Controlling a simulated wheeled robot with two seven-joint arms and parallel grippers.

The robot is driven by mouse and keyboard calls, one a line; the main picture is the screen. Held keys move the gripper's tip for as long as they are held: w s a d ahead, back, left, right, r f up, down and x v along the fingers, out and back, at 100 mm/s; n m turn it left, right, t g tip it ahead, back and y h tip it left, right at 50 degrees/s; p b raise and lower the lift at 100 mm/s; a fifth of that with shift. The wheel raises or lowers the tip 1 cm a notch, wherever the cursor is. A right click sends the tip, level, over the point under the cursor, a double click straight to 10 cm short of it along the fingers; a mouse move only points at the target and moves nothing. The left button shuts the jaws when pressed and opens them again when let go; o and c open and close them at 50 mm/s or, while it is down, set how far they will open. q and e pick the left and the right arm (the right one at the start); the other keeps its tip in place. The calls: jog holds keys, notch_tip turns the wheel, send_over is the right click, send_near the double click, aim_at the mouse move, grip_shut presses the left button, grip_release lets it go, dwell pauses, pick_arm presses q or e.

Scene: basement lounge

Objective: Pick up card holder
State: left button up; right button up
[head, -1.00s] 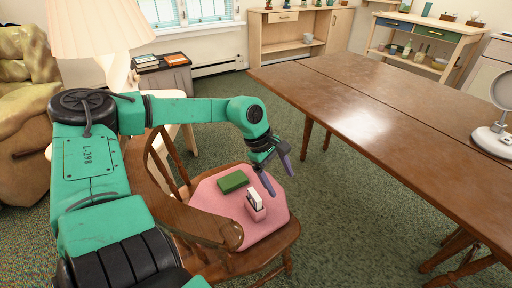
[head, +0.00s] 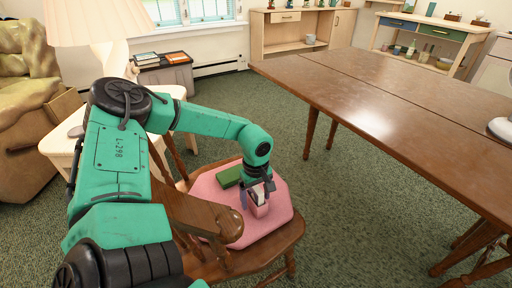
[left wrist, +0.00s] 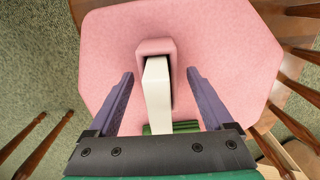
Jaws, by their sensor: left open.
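The card holder (head: 258,209) is a small pink box with white cards standing in it, on the pink seat pad of a wooden chair. In the left wrist view the card holder (left wrist: 155,47) and its white cards (left wrist: 157,95) lie between my two purple fingers. My left gripper (head: 258,196) is open and lowered around the holder from above; a gap shows on each side between fingers and holder in the left wrist view (left wrist: 157,90). My right gripper is not in view.
A green box (head: 229,177) lies on the pink pad (head: 215,197) just behind the holder. The wooden chair's (head: 270,250) back rises beside my left arm. A long brown table (head: 400,110) stands to the right, and a lamp (head: 95,22) at the left.

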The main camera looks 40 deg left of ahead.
pick_arm(q)
grip_shut()
jog(key=shift+r, duration=0.15)
